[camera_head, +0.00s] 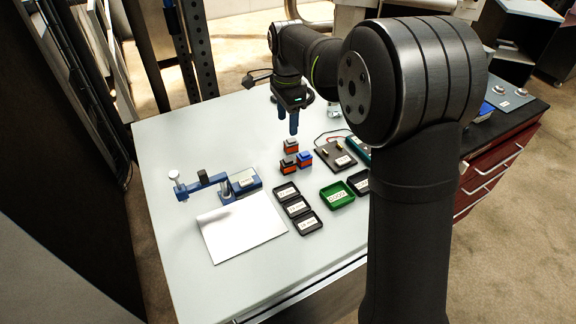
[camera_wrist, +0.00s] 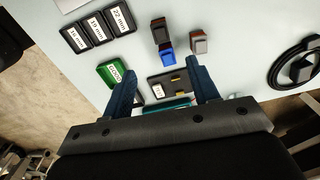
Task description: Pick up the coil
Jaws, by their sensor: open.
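Several small block-shaped parts, which look like coils, stand close together on the pale table. One has a grey top and a reddish body (camera_head: 291,146) and also shows in the wrist view (camera_wrist: 199,42). One is dark and orange (camera_head: 287,167), also in the wrist view (camera_wrist: 159,29). One is blue-topped (camera_head: 304,160), also in the wrist view (camera_wrist: 167,46). I cannot tell which one the task means. My gripper (camera_head: 293,128) is open and empty, fingers pointing down, above the table just behind the grey-topped block. Its two blue fingers frame the wrist view (camera_wrist: 160,78).
Black labelled trays (camera_head: 297,207) and a green tray (camera_head: 337,195) lie in front. A dark board (camera_head: 335,155) with small brass-coloured parts lies to the right. A blue fixture (camera_head: 215,184) and white sheet (camera_head: 243,228) are left. A coiled black cable (camera_wrist: 298,68) lies apart.

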